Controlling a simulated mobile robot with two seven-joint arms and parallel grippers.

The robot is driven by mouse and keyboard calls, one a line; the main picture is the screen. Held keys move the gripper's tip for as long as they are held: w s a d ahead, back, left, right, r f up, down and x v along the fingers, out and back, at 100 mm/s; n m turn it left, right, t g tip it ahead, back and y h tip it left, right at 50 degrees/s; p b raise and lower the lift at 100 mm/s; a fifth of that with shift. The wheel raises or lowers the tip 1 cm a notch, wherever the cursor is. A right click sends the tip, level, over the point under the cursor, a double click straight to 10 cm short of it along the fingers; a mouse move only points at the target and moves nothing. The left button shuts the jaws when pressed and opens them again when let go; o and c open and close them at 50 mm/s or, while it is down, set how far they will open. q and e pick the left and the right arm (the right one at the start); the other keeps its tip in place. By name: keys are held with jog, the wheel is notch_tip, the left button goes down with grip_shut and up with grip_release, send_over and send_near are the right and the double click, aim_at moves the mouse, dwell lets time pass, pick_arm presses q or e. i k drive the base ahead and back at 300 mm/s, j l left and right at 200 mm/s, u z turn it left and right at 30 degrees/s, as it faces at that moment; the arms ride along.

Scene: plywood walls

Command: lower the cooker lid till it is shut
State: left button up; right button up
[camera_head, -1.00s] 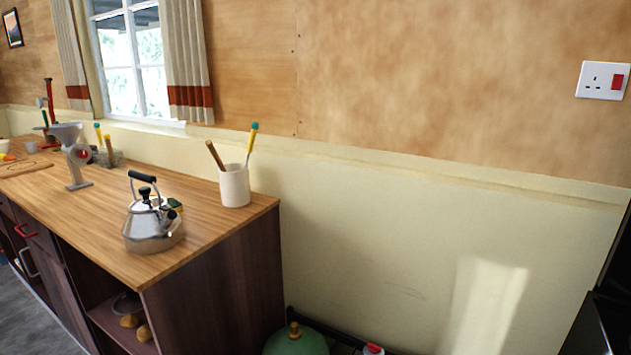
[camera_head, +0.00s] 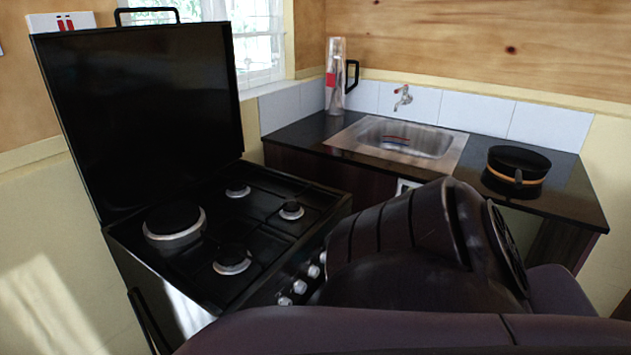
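The cooker lid (camera_head: 145,110) is a large black panel standing upright at the back of the cooker (camera_head: 125,240), tilted slightly back. The hob under it is bare, with several burners (camera_head: 232,262) and no pots on it. Silver knobs (camera_head: 299,287) line the cooker's front, partly hidden by my dark arm links, which fill the lower middle and right. Neither of my grippers shows, and nothing of mine is seen touching the lid.
A black worktop with a steel sink (camera_head: 375,148) adjoins the cooker on the right. A black pot with an orange band (camera_head: 515,172) sits at its right end. A clear bottle-like container (camera_head: 336,80) stands in the corner. A window (camera_head: 258,45) is behind the lid.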

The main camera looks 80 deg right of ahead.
aim_at(144, 113)
jog(key=z, duration=2.2)
